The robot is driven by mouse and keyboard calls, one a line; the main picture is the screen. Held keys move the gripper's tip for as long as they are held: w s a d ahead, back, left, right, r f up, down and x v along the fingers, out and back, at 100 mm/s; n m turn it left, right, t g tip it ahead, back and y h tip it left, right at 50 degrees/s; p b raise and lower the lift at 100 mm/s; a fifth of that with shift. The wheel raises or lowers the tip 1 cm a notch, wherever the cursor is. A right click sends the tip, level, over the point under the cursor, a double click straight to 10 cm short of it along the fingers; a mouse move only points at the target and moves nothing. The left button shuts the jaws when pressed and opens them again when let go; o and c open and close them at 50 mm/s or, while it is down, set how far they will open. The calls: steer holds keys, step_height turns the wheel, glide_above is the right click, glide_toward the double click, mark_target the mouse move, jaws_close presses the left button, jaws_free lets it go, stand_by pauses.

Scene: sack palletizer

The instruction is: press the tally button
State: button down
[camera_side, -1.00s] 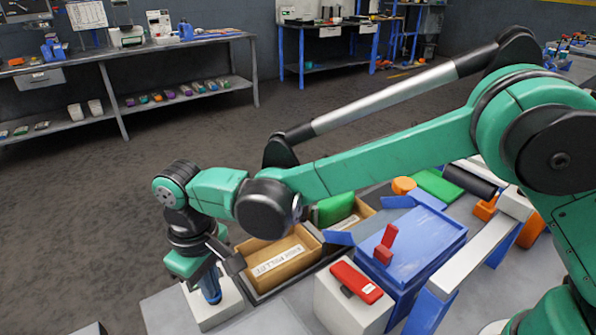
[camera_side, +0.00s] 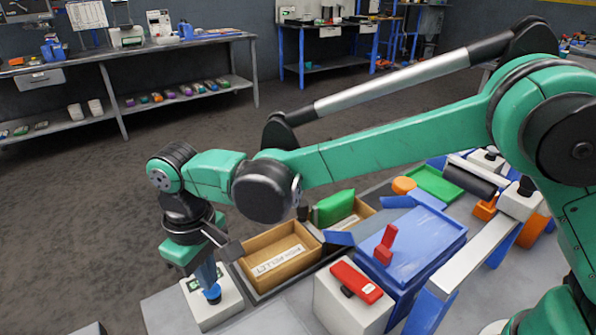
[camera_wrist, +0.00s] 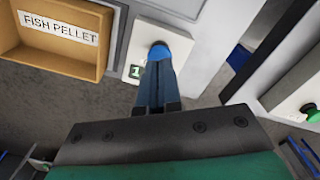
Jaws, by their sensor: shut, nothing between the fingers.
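The tally box is a white block (camera_side: 226,307) at the front left of the side view. It carries a blue round button (camera_side: 212,295) and a small green display. In the wrist view the blue button (camera_wrist: 160,50) shows at the fingertips, and the display (camera_wrist: 136,70) shows a 1, partly hidden by the fingers. My gripper (camera_side: 208,283) points down over the button, its fingers shut and empty. The fingertips are just above or at the button; I cannot tell whether they touch it.
An open cardboard box (camera_side: 280,256) stands right of the tally box; a green sack (camera_side: 335,207) lies in another behind it. A white block with a red device (camera_side: 357,281) and a blue table (camera_side: 425,245) stand further right. A box labelled FISH PELLET (camera_wrist: 62,48) shows in the wrist view.

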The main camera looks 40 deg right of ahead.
steer(key=shift+r, duration=0.15)
step_height(320, 180, up, 7)
stand_by(0.5)
steer(key=s+d+r+m+t+y, duration=0.1)
steer(key=d+r+m+t, duration=0.25)
steer(key=d, duration=1.15)
steer(key=s+d+f+t, duration=0.1)
steer(key=s+d, duration=0.1)
steer(key=d, duration=0.1)
steer(key=s+d+f+m+t, duration=0.1)
steer(key=d, duration=0.2)
steer(key=s+d+f+m+t, duration=0.1)
steer(key=s+d, duration=0.1)
steer(key=d, duration=0.2)
steer(key=shift+s+h, duration=0.3)
steer(key=shift+h, duration=0.1)
steer(key=shift+s+d+f+m+t, duration=0.25)
steer(key=shift+d+f, duration=0.05)
steer(key=shift+d, duration=0.05)
